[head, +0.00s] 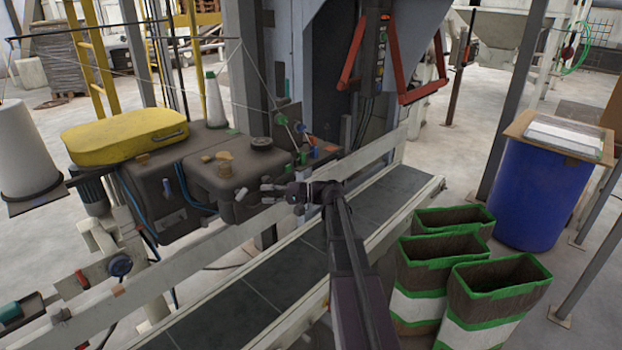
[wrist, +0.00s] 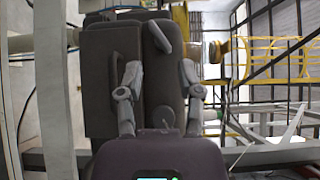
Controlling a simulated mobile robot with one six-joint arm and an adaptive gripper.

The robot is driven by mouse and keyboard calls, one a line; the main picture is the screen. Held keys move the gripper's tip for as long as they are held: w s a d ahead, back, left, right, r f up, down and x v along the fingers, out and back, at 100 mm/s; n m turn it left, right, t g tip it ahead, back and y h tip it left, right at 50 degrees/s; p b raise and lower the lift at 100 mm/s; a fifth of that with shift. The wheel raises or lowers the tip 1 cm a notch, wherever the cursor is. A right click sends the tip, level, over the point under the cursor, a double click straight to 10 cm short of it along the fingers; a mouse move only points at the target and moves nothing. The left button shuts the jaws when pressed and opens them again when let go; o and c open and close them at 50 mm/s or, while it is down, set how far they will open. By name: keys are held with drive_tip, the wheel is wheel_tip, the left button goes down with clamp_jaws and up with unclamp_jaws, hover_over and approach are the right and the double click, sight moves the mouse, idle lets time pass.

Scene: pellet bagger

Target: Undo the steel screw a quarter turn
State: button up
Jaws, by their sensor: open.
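The dark box-shaped machine head (head: 225,180) stands beyond the conveyor rail. A small pale grey bar-like piece (head: 241,194) sits on its near face. In the wrist view a tilted grey bar (wrist: 158,37) stands on the dark face of the box (wrist: 108,70); it may be the head of the steel screw, but I cannot tell for sure. My gripper (head: 266,193) is open and empty in front of this face. In the wrist view my gripper's fingers (wrist: 160,78) are spread wide, with the bar between and beyond their tips. I see no contact.
A pale rail (head: 215,255) and the dark conveyor belt (head: 290,275) run below my arm. Several green-rimmed bags (head: 445,219) and a blue drum (head: 530,190) stand at the right. A yellow case (head: 125,135) lies on the left housing. Cables and coloured knobs (head: 302,128) are close behind the gripper.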

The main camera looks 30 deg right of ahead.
drive_tip(key=w+d+m+h+p, duration=0.2)
drive_tip(key=d+h+p, duration=0.7)
drive_tip(key=d+p, duration=0.3)
drive_tip(key=shift+d+r+h+p, duration=0.2)
drive_tip(key=shift+d+h+p, duration=0.15)
drive_tip(key=shift+d, duration=1.3)
drive_tip(key=shift+w, duration=0.1)
